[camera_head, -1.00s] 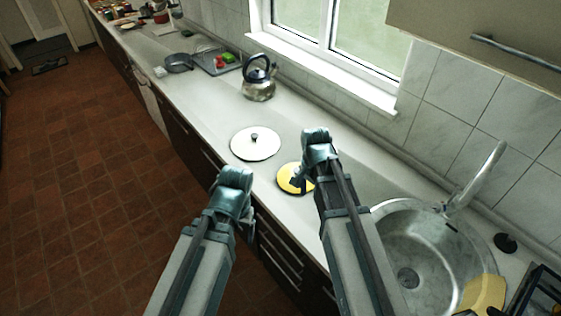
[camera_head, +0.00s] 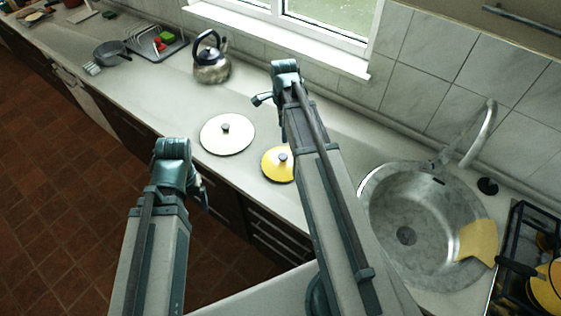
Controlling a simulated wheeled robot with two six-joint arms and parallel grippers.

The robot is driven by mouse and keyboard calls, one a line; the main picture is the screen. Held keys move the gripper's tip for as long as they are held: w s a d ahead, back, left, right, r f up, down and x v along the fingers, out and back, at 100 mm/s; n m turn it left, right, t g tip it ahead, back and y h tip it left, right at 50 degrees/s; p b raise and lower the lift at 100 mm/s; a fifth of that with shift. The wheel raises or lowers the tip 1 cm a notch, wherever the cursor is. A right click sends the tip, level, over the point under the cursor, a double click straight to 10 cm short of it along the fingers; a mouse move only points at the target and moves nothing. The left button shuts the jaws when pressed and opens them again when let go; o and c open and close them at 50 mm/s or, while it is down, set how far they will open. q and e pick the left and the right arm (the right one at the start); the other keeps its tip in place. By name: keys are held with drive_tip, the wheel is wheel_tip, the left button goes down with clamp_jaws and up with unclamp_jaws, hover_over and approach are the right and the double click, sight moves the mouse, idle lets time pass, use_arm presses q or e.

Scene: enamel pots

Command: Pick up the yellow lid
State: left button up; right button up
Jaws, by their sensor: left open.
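A white lid (camera_head: 228,134) lies just left of the yellow one. A kettle (camera_head: 211,66) stands behind it. A sink (camera_head: 415,215) with a yellow cloth (camera_head: 478,241) and a faucet (camera_head: 483,135) is at right, beside a stove (camera_head: 526,262). The counter (camera_head: 160,105) left of the white lid is clear.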

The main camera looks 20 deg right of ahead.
drive_tip(key=b, duration=0.8)
hover_over(283, 156)
drive_tip(key=f, duration=0.8)
drive_tip(key=shift+w+f, duration=0.25)
drive_tip(key=shift+f, duration=0.05)
wheel_tip(283, 156, down, 5)
drive_tip(key=b, duration=0.5)
drive_tip(key=shift+s+f, duration=0.1)
drive_tip(key=shift+s, duration=0.05)
drive_tip(key=shift+c, duration=0.2)
clamp_jaws()
